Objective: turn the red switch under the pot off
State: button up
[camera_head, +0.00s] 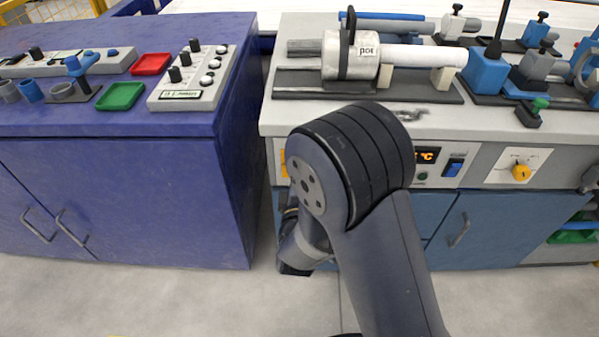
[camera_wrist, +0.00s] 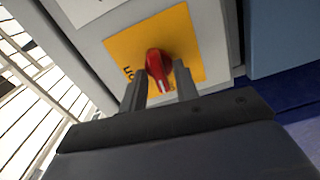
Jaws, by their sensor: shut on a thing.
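The red switch (camera_wrist: 158,66) shows in the wrist view on a yellow plate (camera_wrist: 187,38) fixed to a light grey panel. The plate carries partly hidden lettering. My gripper (camera_wrist: 160,86) has one finger on each side of the red switch and is shut on it. The switch's white pointer mark faces down in the picture, towards my gripper. In the head view the pot (camera_head: 341,68), a white cylinder labelled "pot", lies on the grey bench above the front panel. My arm hides the switch there; only a sliver of the yellow plate (camera_head: 284,163) shows.
A blue rocker switch (camera_head: 454,167), a lit temperature display (camera_head: 427,156) and a yellow knob (camera_head: 521,172) sit on the same front panel. A purple cabinet (camera_head: 120,190) with trays and a control box stands left, across a narrow gap.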

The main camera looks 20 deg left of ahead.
jog(key=shift+n, duration=0.6)
jog(key=shift+f, duration=0.1)
jog(key=o, duration=0.6)
jog(key=shift+s, duration=0.15)
jog(key=p+v, duration=0.1)
jog(key=v, duration=0.9)
jog(key=shift+s, duration=0.35)
jog(key=shift+w, duration=0.1)
